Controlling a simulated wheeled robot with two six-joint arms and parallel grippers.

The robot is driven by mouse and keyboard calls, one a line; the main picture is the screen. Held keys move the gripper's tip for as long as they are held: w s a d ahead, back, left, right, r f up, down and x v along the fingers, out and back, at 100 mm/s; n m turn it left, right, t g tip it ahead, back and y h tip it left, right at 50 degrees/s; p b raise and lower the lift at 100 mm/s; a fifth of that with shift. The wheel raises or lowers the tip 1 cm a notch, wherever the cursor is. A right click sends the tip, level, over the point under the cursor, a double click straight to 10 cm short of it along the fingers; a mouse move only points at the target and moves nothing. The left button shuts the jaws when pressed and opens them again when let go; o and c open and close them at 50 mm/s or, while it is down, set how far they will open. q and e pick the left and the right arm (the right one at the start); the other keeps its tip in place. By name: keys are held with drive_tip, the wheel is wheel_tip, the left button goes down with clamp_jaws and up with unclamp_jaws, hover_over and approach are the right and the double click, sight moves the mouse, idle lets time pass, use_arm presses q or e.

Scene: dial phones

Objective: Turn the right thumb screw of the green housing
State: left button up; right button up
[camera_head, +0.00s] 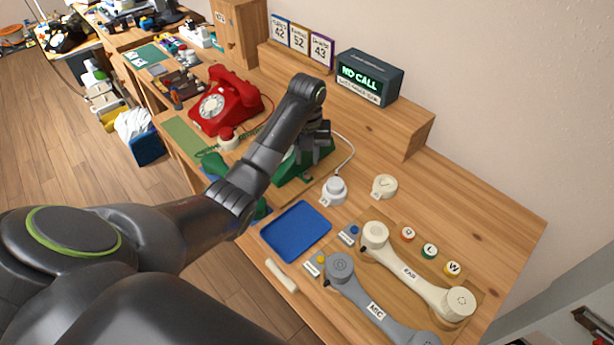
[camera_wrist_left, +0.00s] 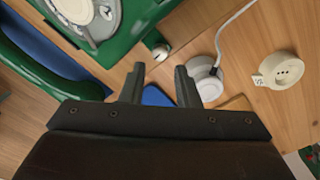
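The green housing (camera_head: 300,168) of a dial phone stands on the desk, partly hidden behind my left arm in the head view. In the left wrist view it fills the upper left (camera_wrist_left: 125,30), with its pale dial (camera_wrist_left: 88,15). A small silver thumb screw (camera_wrist_left: 157,47) sits at its edge on the side towards the white cord. My left gripper (camera_head: 318,140) is over the housing's right part. In the left wrist view its two fingers (camera_wrist_left: 161,82) are apart with nothing between them, and the screw lies just beyond their tips. My right gripper is not in view.
A white round part (camera_head: 335,190) with a cord and a cream ring-shaped part (camera_head: 384,186) stand right of the housing. A blue tray (camera_head: 296,231), grey handset (camera_head: 350,285) and cream handset (camera_head: 415,270) lie in front. A red phone (camera_head: 226,102) stands behind left. The desk's right end is clear.

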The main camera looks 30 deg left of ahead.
sight(307, 173)
use_arm(q)
drive_tip(key=shift+f, duration=2.7)
drive_tip(key=shift+r, duration=0.1)
clamp_jaws()
